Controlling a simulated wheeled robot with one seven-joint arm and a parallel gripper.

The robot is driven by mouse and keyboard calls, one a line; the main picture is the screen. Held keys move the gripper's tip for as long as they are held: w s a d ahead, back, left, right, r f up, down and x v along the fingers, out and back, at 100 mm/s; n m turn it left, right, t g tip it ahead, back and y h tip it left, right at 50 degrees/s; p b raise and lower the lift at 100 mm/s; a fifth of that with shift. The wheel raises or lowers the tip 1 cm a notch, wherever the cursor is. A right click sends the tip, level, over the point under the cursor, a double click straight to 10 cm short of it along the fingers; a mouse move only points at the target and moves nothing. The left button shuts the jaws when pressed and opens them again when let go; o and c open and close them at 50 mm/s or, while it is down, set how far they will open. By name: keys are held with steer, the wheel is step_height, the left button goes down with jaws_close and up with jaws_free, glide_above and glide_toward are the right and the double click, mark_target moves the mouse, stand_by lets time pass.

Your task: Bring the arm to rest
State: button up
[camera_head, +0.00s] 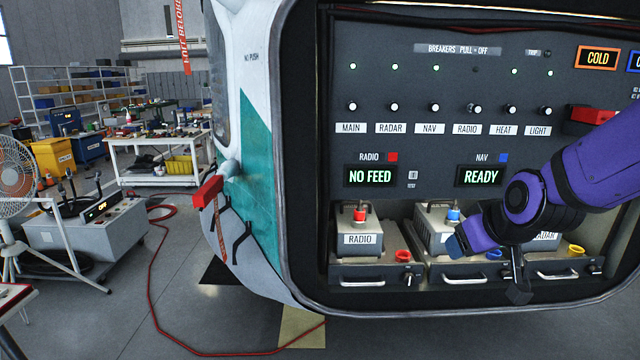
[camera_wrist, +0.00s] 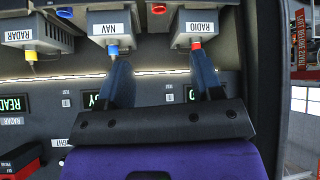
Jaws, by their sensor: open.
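My purple arm reaches in from the right in the head view. My gripper (camera_head: 456,246) is in front of the equipment bay, by the NAV unit (camera_head: 432,218), and covers part of it. In the wrist view my gripper (camera_wrist: 158,62) has its two dark fingers apart, with nothing between them. The wrist view shows the bay upside down. The grey RADIO unit (camera_head: 358,241) has a red connector on top. The NAV unit has a blue one. The RADAR unit (camera_wrist: 30,38) has a yellow one in the wrist view; my arm mostly hides it in the head view.
The panel (camera_head: 440,90) above holds breakers with lit lamps; RADIO's lamp looks dark. The RADIO display (camera_head: 370,176) reads NO FEED; the NAV display (camera_head: 480,175) reads READY. The bay's frame (camera_head: 285,150) borders the left. A cart (camera_head: 85,235), fan (camera_head: 17,180) and red hose (camera_head: 152,290) are further left.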

steer(key=s+d+r+m+g, duration=0.1)
steer(key=s+r, duration=0.2)
steer(key=s, duration=0.3)
steer(key=s+d+r+m+g, duration=0.1)
steer(key=s+r, duration=0.3)
steer(key=s, duration=0.3)
steer(key=s+d+r+g+h, duration=0.1)
steer(key=s+r, duration=0.2)
steer(key=s, duration=0.4)
steer(key=shift+d+r+m, duration=0.2)
steer(key=shift+d+m, duration=0.05)
steer(key=shift+m, duration=0.15)
steer(key=shift+w, duration=0.1)
